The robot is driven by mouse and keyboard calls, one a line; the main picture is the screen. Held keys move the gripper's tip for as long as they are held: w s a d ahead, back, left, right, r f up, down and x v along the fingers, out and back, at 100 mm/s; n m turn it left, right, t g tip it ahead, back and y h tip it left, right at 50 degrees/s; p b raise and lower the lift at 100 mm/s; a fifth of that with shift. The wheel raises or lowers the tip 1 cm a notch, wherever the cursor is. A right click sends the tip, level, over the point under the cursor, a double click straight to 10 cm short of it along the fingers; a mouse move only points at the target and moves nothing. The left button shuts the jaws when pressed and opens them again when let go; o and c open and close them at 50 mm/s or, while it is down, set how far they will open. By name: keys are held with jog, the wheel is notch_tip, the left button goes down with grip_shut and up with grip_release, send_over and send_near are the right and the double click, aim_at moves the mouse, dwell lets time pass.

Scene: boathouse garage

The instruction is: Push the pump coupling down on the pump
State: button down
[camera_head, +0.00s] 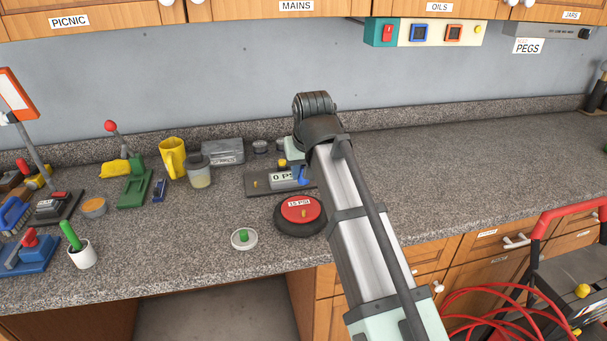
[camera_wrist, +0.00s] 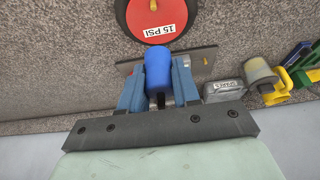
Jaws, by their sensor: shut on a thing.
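The pump (camera_head: 257,183) is a dark flat base with a "0 PSI" label, lying on the counter; part of the base edge shows in the wrist view (camera_wrist: 207,53). A blue, rounded piece, which looks like the pump coupling (camera_wrist: 158,68), stands between my gripper's fingers in the wrist view. My gripper (camera_wrist: 158,84) is shut on it, over the pump base. Its lower end and the contact with the pump are hidden. In the head view my arm covers the right side of the pump and most of my gripper.
A black wheel with a red "15 PSI" face (camera_head: 300,208) lies just in front of the pump. A grey tin (camera_head: 223,152), a lidded jar (camera_head: 199,172) and a yellow mug (camera_head: 172,158) stand to the left. The counter at right is clear.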

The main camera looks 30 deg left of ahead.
jog(key=shift+r, duration=1.45)
jog(key=shift+a, duration=0.1)
jog(key=shift+s+a+f, duration=0.2)
jog(key=shift+s+f, duration=0.05)
jog(key=shift+f, duration=0.05)
jog(key=w+a+f+n, duration=0.1)
jog(key=w+a+f, duration=0.1)
jog(key=a, duration=0.4)
jog(key=w+a+f, duration=0.2)
jog(key=a+f, duration=0.3)
jog(key=a, duration=0.1)
jog(key=w+a+f+n+g, duration=0.1)
jog(key=w+a+f, duration=0.1)
jog(key=a+f, duration=0.2)
jog(key=shift+a+n, duration=0.3)
jog(key=shift+a, duration=0.8)
jog(key=a, duration=0.1)
jog(key=w+a+n, duration=0.1)
jog(key=a, duration=0.1)
jog(key=shift+w+a+r+n+g+y, duration=0.15)
jog(key=shift+r+n+g+y, duration=0.15)
jog(key=shift+r+n+y, duration=0.1)
jog(key=shift+a+n+g, duration=0.1)
jog(key=shift+n+g, duration=0.2)
jog(key=shift+n, duration=0.5)
